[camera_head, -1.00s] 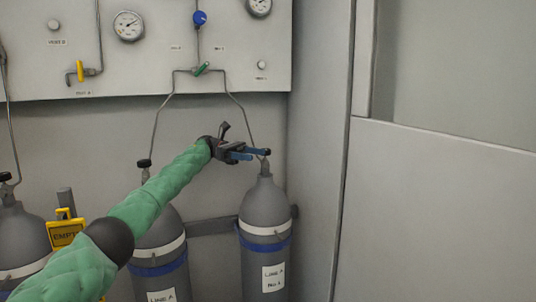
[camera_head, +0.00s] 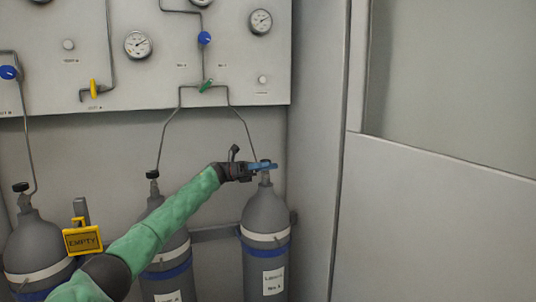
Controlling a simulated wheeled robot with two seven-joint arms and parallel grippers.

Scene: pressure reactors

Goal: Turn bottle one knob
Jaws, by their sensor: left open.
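My left gripper (camera_head: 264,166) is at the top of the rightmost grey bottle (camera_head: 266,213), with its blue fingers at the knob on the bottle's neck. The fingers are open; they largely hide that knob, and I cannot tell whether they touch it. This bottle has a white band, a blue band and a white label too small to read surely. A second grey bottle (camera_head: 178,243) stands to its left, partly behind my green arm, with a black knob (camera_head: 152,174) on top. A third bottle (camera_head: 38,246) with a black knob (camera_head: 20,187) stands at the far left. My right gripper is not in view.
A yellow EMPTY sign (camera_head: 82,240) hangs between the left and middle bottles. Thin pipes rise from the bottles to a wall panel (camera_head: 230,50) with gauges, a green valve handle (camera_head: 206,86) and blue knobs. A grey wall (camera_head: 312,200) stands close right of the rightmost bottle.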

